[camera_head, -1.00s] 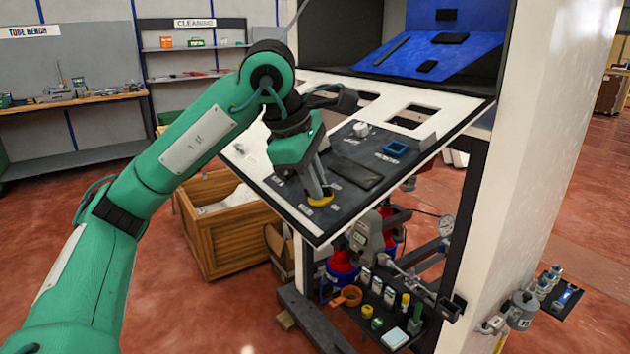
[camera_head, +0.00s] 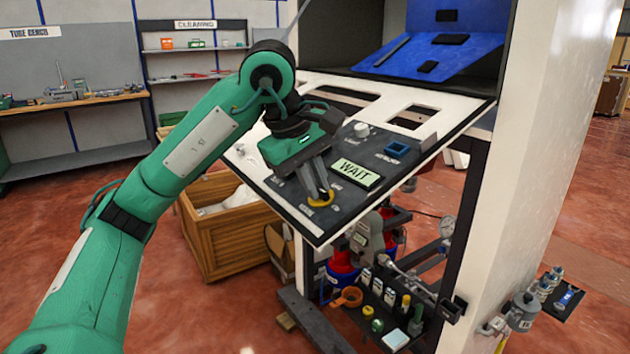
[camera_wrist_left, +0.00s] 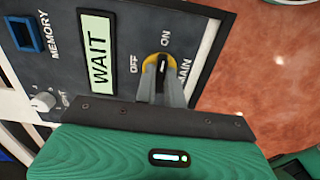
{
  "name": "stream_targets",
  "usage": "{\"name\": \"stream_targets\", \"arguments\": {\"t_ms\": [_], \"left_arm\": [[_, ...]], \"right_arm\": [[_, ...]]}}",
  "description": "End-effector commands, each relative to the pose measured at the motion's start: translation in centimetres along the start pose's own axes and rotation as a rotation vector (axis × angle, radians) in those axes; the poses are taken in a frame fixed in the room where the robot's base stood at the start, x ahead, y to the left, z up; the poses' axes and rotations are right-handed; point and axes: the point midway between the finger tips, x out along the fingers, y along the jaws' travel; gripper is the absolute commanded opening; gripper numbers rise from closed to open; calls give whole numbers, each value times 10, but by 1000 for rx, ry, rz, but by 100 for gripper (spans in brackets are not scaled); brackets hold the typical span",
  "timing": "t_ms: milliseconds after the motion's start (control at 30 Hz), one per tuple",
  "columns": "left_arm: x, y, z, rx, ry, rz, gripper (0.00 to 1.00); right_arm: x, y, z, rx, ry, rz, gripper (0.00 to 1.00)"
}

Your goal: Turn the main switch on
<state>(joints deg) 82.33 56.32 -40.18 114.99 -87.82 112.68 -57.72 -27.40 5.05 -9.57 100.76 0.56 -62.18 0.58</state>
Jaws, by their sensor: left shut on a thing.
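The main switch (camera_wrist_left: 163,64) is a dark knob on a yellow ring, labelled OFF, ON and MAIN in the left wrist view. Its yellow ring (camera_head: 321,200) shows near the front edge of the dark control panel (camera_head: 345,205) in the head view. My left gripper (camera_head: 322,192) is shut on the switch knob, with its fingers on either side; it also shows in the left wrist view (camera_wrist_left: 162,72). The fingers partly hide the knob, so its exact angle is hard to tell. The display (camera_head: 356,172) is lit and reads WAIT. My right gripper is not in view.
A blue-framed socket marked MEMORY (camera_head: 396,150) and a white knob (camera_head: 361,130) sit farther back on the panel. A shelf of small bottles and parts (camera_head: 385,310) lies below. A wooden crate (camera_head: 230,235) stands to the left. A white pillar (camera_head: 535,170) rises on the right.

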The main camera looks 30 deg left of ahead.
Motion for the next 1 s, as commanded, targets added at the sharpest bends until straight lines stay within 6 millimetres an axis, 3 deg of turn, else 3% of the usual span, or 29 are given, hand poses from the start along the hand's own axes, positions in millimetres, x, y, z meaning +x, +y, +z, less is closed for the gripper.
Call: {"name": "stream_targets", "arguments": {"t_ms": [433, 467, 567, 867, 1000], "left_arm": [[-1, 1, 0, 10, 0, 4, 0], [-1, 1, 0, 10, 0, 4, 13], [-1, 1, 0, 10, 0, 3, 32], [-2, 0, 0, 10, 0, 1, 33], [-13, 1, 0, 10, 0, 4, 33]], "right_arm": [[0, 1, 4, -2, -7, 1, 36], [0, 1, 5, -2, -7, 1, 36], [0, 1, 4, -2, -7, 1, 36], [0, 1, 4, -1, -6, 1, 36], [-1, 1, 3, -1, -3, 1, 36]]}}
